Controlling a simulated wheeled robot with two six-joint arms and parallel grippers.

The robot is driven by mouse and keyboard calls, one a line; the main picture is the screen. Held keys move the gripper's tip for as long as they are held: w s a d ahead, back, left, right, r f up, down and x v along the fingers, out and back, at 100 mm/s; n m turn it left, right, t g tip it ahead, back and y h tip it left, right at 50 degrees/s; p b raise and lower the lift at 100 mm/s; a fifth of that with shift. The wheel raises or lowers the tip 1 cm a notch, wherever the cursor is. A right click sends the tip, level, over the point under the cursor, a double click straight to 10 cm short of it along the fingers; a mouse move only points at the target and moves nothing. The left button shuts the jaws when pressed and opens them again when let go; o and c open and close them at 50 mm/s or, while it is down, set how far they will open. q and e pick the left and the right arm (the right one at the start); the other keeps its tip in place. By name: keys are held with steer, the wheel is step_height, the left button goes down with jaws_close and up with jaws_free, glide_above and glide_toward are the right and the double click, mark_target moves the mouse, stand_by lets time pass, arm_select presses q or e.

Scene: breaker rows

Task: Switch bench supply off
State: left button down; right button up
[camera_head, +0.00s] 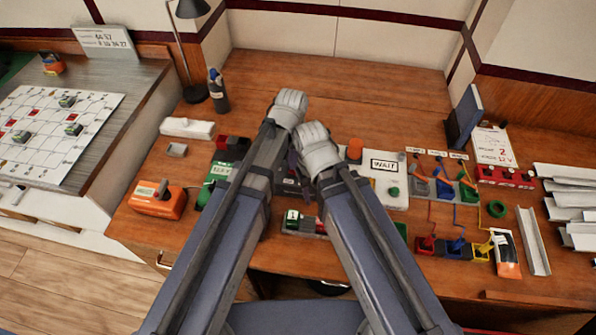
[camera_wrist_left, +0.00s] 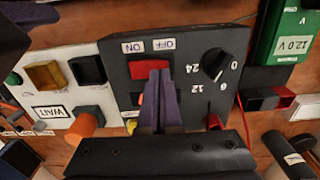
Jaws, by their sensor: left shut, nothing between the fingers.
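The bench supply is a dark panel (camera_wrist_left: 118,75) in the left wrist view. It carries a red rocker switch (camera_wrist_left: 150,70) beside upside-down ON and OFF labels (camera_wrist_left: 148,46), and a black dial (camera_wrist_left: 214,64) marked 0, 12 and 24. My left gripper (camera_wrist_left: 160,73) is shut and empty, its purple fingertips over the lower edge of the red rocker; I cannot tell whether they touch. The fingers partly hide another red part below. In the head view the supply (camera_head: 288,184) is mostly hidden between my arms. My right arm shows there, but its fingers are hidden.
The white WAIT panel (camera_head: 390,201) with an orange knob (camera_head: 354,150) stands right of the supply. A green 12.0 V unit (camera_wrist_left: 291,38) is on its other side. An orange box (camera_head: 157,201) and a bottle (camera_head: 218,90) stand farther left.

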arm_select(q)
steer(key=shift+f+b, duration=0.45)
steer(key=shift+f, duration=0.1)
steer(key=shift+r, duration=0.1)
step_height(320, 180, up, 7)
steer(key=p, duration=0.7)
stand_by(0.3)
steer(key=shift+s+a, duration=0.1)
steer(key=shift+s, duration=0.1)
steer(key=s+a, duration=0.3)
steer(key=s, duration=0.2)
steer(key=s+a+m+y, duration=0.1)
steer(key=s+a, duration=0.1)
steer(key=s, duration=0.3)
steer(key=shift+s+a+m, duration=0.3)
steer(key=shift+a, duration=0.1)
